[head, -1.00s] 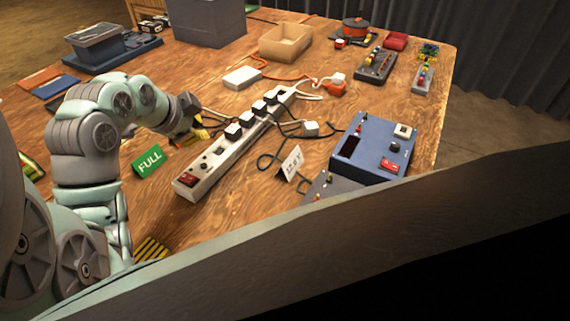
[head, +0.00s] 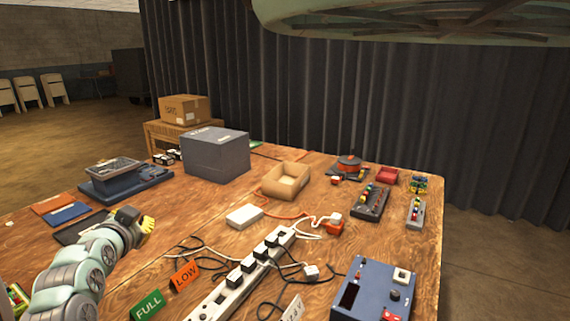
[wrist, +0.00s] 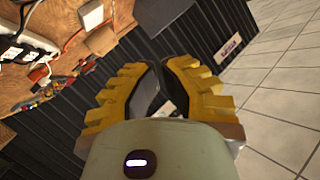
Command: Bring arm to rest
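My arm (head: 75,280) reaches in from the lower left of the head view. My gripper (head: 148,226) has yellow fingers and is above the left part of the table, beyond the green FULL card (head: 148,304) and the orange LOW card (head: 185,275). In the wrist view the gripper (wrist: 158,68) points towards the dark curtain and the pale floor. Its dark pads come close at the tips, and the gap is hard to make out against the dark background. I see no object held in it.
The wooden table (head: 215,240) bears a white power strip (head: 240,284) with black plugs, a blue device box (head: 375,285), an open cardboard box (head: 286,182) and a grey box (head: 216,155). A blue-grey tray (head: 125,182) stands near the gripper. Cables lie around the strip.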

